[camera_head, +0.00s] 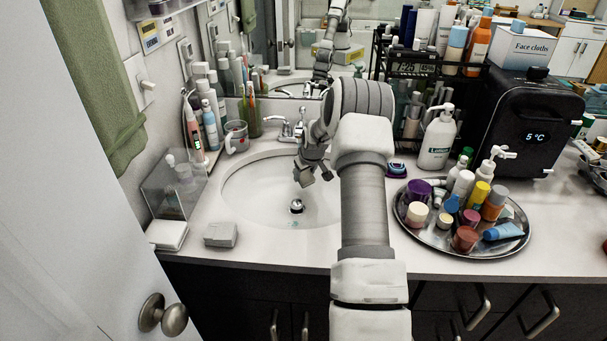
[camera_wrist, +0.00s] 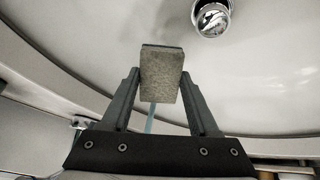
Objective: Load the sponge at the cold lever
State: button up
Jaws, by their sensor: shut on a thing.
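My gripper (camera_wrist: 160,85) is shut on a grey-brown block, the sponge (camera_wrist: 162,72), held between the fingertips in the wrist view. In the head view my gripper (camera_head: 314,177) hangs over the white sink basin (camera_head: 245,190), above and right of the drain. I cannot clearly pick out the sponge there. The chrome faucet (camera_head: 288,130) stands at the back of the basin, behind my gripper. A lever shows on its left side; my arm covers its right side, and I cannot tell which lever is cold. The drain (camera_wrist: 212,17) also shows in the wrist view.
A round tray (camera_head: 431,240) crowded with bottles and jars stands right of the basin. A white pump bottle (camera_head: 436,140) and a black cooler (camera_head: 525,120) stand behind it. A mug (camera_head: 236,136) and several bottles line the left wall. A grey box (camera_head: 220,234) sits front left.

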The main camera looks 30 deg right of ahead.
jog(key=s+a, duration=0.2)
jog(key=s, duration=0.5)
dwell(0.4)
jog(key=shift+w+a, duration=0.1)
dwell(1.0)
jog(key=s+a+r+p, duration=0.1)
jog(key=s+r+p, duration=0.1)
jog(key=s+r, duration=0.2)
jog(key=shift+s+a, duration=0.25)
jog(key=shift+s, duration=0.2)
dwell(0.6)
